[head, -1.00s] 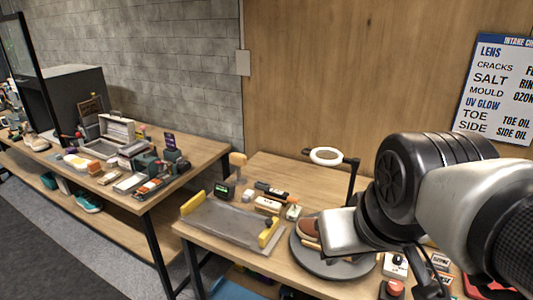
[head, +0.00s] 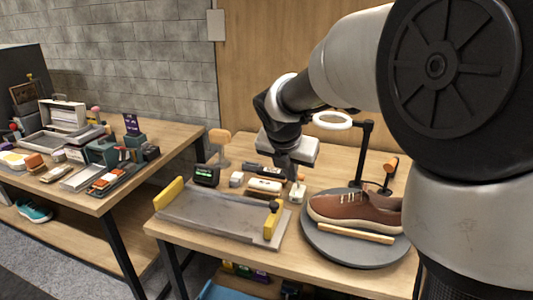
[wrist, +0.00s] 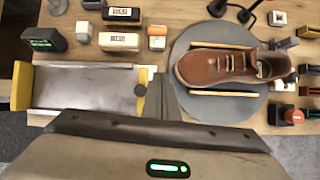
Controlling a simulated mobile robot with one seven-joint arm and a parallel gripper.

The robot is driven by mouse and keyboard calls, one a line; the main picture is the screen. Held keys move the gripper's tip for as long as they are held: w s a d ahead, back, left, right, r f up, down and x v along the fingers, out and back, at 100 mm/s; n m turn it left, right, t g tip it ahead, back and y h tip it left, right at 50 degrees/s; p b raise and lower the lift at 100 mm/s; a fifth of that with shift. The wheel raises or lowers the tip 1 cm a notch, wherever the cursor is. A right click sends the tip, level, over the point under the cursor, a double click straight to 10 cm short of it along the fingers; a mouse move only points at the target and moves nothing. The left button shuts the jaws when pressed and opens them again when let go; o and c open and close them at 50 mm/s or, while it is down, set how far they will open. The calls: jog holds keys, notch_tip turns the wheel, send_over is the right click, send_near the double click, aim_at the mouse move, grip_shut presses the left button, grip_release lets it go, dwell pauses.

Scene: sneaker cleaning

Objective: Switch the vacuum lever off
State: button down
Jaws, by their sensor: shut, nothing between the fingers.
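My gripper (head: 294,179) is shut and empty, pointing down beside the grey tray. Its dark fingers also show in the wrist view (wrist: 163,84). In the wrist view the knob (wrist: 142,76) is just left of the fingers. No readable label shows which part is the vacuum lever, and its position cannot be told.
A brown shoe (head: 350,210) lies on a round grey turntable (head: 325,240) to the right, with a ring lamp (head: 332,121) behind it. A dark box with a green display (head: 206,175) and labelled blocks (head: 265,186) stand behind the tray. A second table holds several tools.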

aim_at(298, 181)
jog(key=shift+w+a+f+n, duration=0.2)
jog(key=shift+w+f+n, duration=0.35)
jog(key=shift+w+n, duration=0.1)
jog(key=b+x, duration=0.3)
jog(key=x, duration=0.7)
jog(key=shift+s+f, duration=0.1)
jog(key=shift+f, duration=0.1)
jog(key=w, duration=0.1)
jog(key=w+d+r, duration=0.1)
jog(key=w, duration=0.1)
jog(key=shift+w+d+r, duration=0.2)
jog(key=shift+w+r, duration=0.05)
jog(key=shift+w, duration=0.05)
jog(key=shift+r, duration=0.1)
